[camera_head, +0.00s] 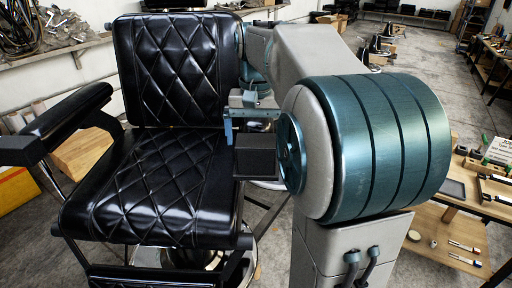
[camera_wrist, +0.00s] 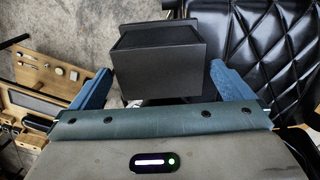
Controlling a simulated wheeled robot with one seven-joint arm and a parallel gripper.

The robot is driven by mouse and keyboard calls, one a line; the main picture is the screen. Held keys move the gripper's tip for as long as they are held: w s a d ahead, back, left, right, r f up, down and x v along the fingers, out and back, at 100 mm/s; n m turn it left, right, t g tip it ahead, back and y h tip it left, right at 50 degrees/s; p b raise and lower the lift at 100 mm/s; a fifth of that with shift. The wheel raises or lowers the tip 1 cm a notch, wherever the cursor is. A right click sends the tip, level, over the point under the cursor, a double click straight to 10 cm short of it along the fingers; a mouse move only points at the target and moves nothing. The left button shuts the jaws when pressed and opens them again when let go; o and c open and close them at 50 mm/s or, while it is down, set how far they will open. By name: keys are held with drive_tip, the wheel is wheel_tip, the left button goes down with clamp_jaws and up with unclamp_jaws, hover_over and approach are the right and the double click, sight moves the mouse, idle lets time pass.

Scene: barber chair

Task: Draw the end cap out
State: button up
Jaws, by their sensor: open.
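The end cap appears to be the dark, box-shaped block (camera_head: 256,157) beside the right side of the chair seat. In the wrist view the block (camera_wrist: 160,60) shows a flat top and a wide front face. My gripper (camera_wrist: 161,72) is open, with one blue finger on either side of the block. What the block is attached to is hidden.
The black quilted barber chair (camera_head: 150,180) stands at the left, with an armrest (camera_head: 65,120) on its far-left side. A wooden workbench (camera_head: 450,235) with small tools is at the right. My arm covers much of the centre. Grey floor (camera_head: 430,70) shows behind.

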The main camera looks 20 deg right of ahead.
sight(256, 141)
drive_tip(key=shift+f, duration=2.1)
drive_tip(key=shift+c, duration=0.3)
drive_tip(key=c, duration=1.1)
drive_tip(key=shift+r, duration=0.1)
drive_tip(key=shift+r+p, duration=2.7)
drive_tip(key=shift+r, duration=0.3)
